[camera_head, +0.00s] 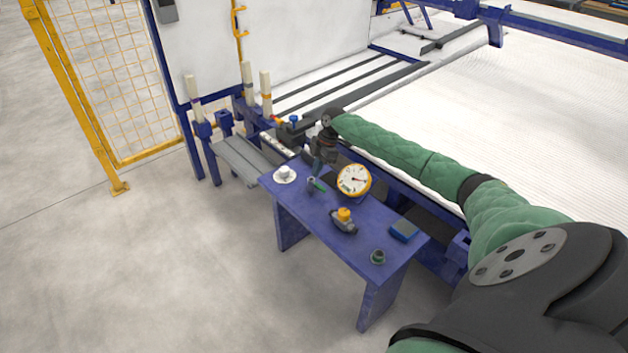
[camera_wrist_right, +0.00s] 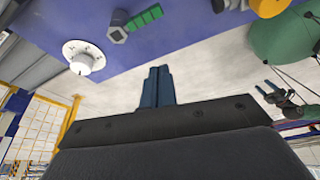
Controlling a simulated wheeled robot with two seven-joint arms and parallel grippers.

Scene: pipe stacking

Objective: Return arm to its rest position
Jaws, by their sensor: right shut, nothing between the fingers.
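My right arm (camera_head: 400,150) is green and reaches from the lower right to the far end of the small blue table. My right gripper (camera_head: 317,168) hangs down from its dark wrist at the table's back-left side. In the right wrist view its two blue fingers (camera_wrist_right: 157,86) lie together with nothing between them. They show against the pale floor past the table edge, apart from the table objects. No arm comes in from the left in the head view, and I cannot make out my left gripper.
The blue table (camera_head: 318,212) holds a white saucer-like piece (camera_head: 285,175), a yellow-rimmed dial (camera_head: 354,181), a yellow-topped tool (camera_head: 344,217), a blue box (camera_head: 404,230) and a small green-grey part (camera_head: 378,257). Upright pale pipes (camera_head: 266,88) stand behind. A yellow fence (camera_head: 105,90) is left. Floor is clear in front.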

